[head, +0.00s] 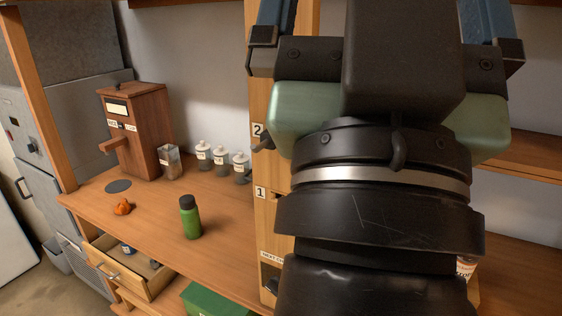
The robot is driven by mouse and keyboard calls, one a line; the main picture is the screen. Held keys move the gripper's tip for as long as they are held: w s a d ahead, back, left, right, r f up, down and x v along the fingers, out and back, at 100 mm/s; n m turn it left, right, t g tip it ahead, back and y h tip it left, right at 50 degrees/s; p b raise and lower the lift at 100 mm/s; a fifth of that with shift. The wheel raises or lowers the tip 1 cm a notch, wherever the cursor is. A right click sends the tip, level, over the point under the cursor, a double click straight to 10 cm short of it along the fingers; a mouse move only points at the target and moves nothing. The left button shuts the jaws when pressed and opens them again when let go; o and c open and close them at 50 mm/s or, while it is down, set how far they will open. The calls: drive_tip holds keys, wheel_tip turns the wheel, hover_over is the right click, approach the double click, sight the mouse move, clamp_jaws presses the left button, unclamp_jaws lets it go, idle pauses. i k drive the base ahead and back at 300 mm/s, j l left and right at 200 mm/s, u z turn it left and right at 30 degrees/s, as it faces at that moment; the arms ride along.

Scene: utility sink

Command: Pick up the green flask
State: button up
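The green flask (191,221) has a dark cap and stands upright on the wooden counter, left of the picture's middle. My gripper (385,50) is large in the foreground at the upper right, close to the camera and well apart from the flask. Its blue-grey fingers show in part on both sides of a dark block, and their tips are out of the frame or hidden. I cannot tell whether it is open or shut. My wrist hides much of the right side of the scene.
A wooden dispenser box (136,129), a glass jar (170,162) and small white-lidded jars (221,160) stand at the back of the counter (150,215). A small orange object (123,207) lies left of the flask. An open drawer (128,275) juts out below, beside a green bin (212,301).

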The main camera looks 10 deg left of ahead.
sight(189, 210)
drive_tip(key=i+j, duration=0.2)
drive_tip(key=j, duration=0.25)
drive_tip(key=i+j+z, duration=0.15)
drive_tip(key=j, duration=0.35)
drive_tip(key=i+j, duration=0.2)
drive_tip(key=j, duration=0.3)
drive_tip(key=i+j+z, duration=0.15)
drive_tip(key=j, duration=0.35)
drive_tip(key=i+j, duration=0.15)
drive_tip(key=j, duration=0.35)
drive_tip(key=i+j+z, duration=0.15)
drive_tip(key=j, duration=0.35)
drive_tip(key=i+j, duration=0.1)
drive_tip(key=j, duration=0.4)
drive_tip(key=i+j+z, duration=0.15)
drive_tip(key=j, duration=0.4)
